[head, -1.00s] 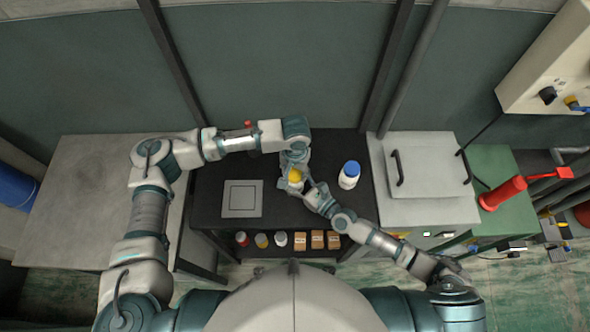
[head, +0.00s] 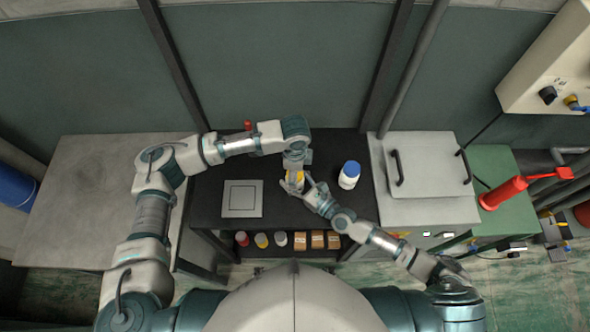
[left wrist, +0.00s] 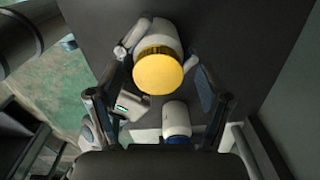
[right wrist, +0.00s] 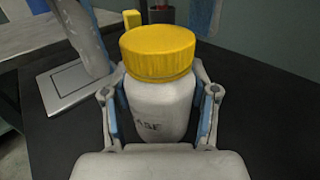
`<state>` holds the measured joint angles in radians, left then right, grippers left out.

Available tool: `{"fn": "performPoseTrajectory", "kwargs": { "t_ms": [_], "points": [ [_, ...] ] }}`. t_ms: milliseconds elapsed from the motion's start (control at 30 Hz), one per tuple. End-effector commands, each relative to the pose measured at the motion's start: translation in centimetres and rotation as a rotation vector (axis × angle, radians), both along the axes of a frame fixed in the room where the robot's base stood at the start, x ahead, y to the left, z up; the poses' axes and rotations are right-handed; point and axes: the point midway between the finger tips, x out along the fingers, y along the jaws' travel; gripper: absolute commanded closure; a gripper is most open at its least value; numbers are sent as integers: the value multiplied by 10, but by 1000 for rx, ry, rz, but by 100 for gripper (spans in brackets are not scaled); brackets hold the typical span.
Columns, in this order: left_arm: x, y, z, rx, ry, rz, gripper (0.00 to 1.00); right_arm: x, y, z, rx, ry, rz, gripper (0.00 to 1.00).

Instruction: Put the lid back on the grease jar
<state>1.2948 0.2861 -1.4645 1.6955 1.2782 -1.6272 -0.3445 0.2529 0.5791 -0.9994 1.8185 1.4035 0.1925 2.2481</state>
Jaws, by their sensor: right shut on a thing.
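The grease jar (right wrist: 158,110) is a white jar with dark lettering, upright in the right wrist view. Its yellow lid (right wrist: 157,52) sits on top of it and looks level; whether it is threaded tight I cannot tell. My right gripper (head: 306,187) is shut around the jar's body from the side. My left gripper (head: 293,168) is above the jar, pointing down. In the left wrist view its fingers are spread on either side of the yellow lid (left wrist: 158,70), with visible gaps. In the head view, the grippers partly hide the jar and lid.
A white bottle with a blue cap (head: 349,175) stands right of the jar on the black table (head: 215,212). A grey square plate (head: 242,198) lies to the left. Several small jars and boxes (head: 301,241) sit on the lower shelf. A red object (head: 248,125) is behind my left arm.

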Motion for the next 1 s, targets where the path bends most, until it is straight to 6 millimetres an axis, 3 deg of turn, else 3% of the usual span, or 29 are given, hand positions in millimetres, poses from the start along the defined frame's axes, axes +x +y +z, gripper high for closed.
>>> {"fn": "performPoseTrajectory", "kwargs": {
  "t_ms": [367,800,1000],
  "points": [
    [0,-1,8,-2,-1,0,20,0,0,-2,-3,3,0,100],
    [0,-2,94,-2,-2,-1,20,0,0,-2,-2,3,0,100],
    [0,-1,115,-1,0,0,20,0,0,-2,-2,3,0,100]
  ]
}}
